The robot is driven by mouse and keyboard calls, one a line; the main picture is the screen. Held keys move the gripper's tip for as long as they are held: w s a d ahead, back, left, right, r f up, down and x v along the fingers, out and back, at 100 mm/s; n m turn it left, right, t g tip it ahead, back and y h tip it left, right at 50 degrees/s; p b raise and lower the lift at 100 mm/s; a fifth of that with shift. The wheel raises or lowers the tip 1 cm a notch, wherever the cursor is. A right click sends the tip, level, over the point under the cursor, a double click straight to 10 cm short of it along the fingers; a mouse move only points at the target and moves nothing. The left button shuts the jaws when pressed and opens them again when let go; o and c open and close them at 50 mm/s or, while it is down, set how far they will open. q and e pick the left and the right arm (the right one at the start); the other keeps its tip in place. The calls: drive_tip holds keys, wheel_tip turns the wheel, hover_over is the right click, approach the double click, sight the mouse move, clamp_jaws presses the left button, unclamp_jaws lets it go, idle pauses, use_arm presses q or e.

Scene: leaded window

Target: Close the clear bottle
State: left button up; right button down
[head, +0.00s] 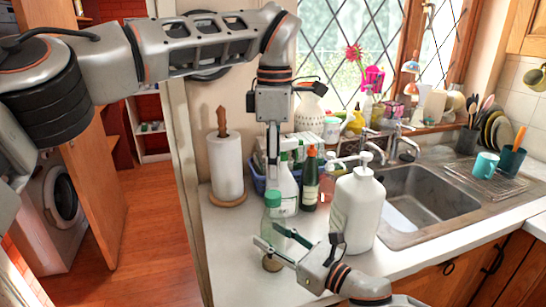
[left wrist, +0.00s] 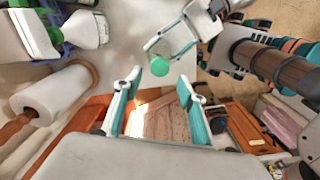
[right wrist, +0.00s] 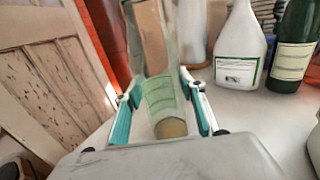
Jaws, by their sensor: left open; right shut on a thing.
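The clear bottle (head: 272,224) stands near the front left edge of the counter. It also shows in the right wrist view (right wrist: 158,85), between the fingers of my right gripper (head: 266,236), which is shut on its side. A green cap (head: 272,199) is at the bottle's top; whether it is seated or loose I cannot tell. My left gripper (head: 272,183) points down from above, open, with its fingers at the cap. In the left wrist view the cap (left wrist: 159,68) lies near the open fingertips. A brown disc (right wrist: 170,127) shows at the bottle's lower end.
A large white pump bottle (head: 357,212) stands close right of my right gripper. Behind the clear bottle are a white spray bottle (head: 285,188), a dark green bottle (head: 310,182) and a paper towel roll (head: 226,168). The sink (head: 425,200) lies right. The front left counter (head: 228,245) is bare.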

sight(273, 194)
use_arm(q)
drive_tip(key=n, duration=0.5)
drive_tip(key=shift+r+n, duration=0.25)
drive_tip(key=shift+n, duration=0.15)
drive_tip(key=n, duration=0.5)
drive_tip(key=shift+r, duration=0.2)
drive_tip(key=n, duration=0.5)
drive_tip(key=shift+r+n, duration=0.25)
drive_tip(key=shift+n, duration=0.15)
drive_tip(key=n, duration=0.5)
drive_tip(key=shift+r+n, duration=0.2)
drive_tip(key=shift+n, duration=0.1)
drive_tip(key=shift+f, duration=4)
